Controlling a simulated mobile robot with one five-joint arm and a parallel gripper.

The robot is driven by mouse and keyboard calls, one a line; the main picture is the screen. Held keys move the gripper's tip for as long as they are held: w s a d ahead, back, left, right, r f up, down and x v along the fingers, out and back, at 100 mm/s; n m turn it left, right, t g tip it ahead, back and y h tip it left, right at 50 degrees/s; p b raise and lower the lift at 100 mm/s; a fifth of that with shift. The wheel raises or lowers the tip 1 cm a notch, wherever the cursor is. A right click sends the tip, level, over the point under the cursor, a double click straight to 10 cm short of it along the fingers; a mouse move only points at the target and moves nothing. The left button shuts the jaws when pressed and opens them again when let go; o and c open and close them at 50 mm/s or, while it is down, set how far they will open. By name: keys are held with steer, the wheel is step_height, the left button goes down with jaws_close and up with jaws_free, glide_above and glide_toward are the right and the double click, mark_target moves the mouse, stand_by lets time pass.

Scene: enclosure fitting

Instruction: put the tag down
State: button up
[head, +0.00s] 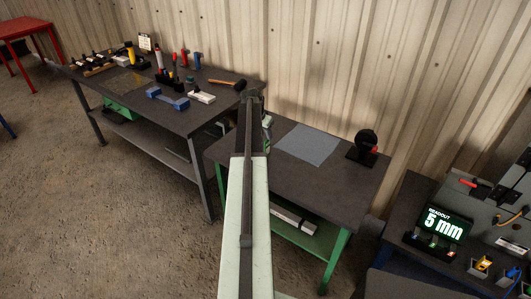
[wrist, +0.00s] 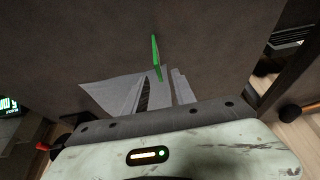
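A thin green piece, which looks like the tag (wrist: 156,58), shows nearly edge-on in the wrist view. Its lower end is by the gap between my fingertips. My gripper (wrist: 160,82) points at the dark tabletop (wrist: 105,45). Its two fingers are apart, with bare space on both sides of the green piece, so it does not look clamped. I cannot tell whether the piece stands or lies on the tabletop. In the head view my arm covers most of the gripper, and a bit of green (head: 267,147) shows beside it.
A grey sheet (head: 308,144) lies on the middle bench, with a black round stand (head: 364,148) to its right. The left bench holds a blue dumbbell-shaped piece (head: 167,98), a hammer (head: 228,84) and several tools. A readout (head: 443,224) saying 5 mm stands at right.

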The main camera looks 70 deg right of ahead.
mark_target(266, 140)
steer(key=b+x, duration=0.2)
steer(key=x, duration=0.1)
steer(key=b+x, duration=0.3)
steer(key=shift+w+a+f, duration=0.1)
steer(key=shift+w+a, duration=0.1)
jaws_close()
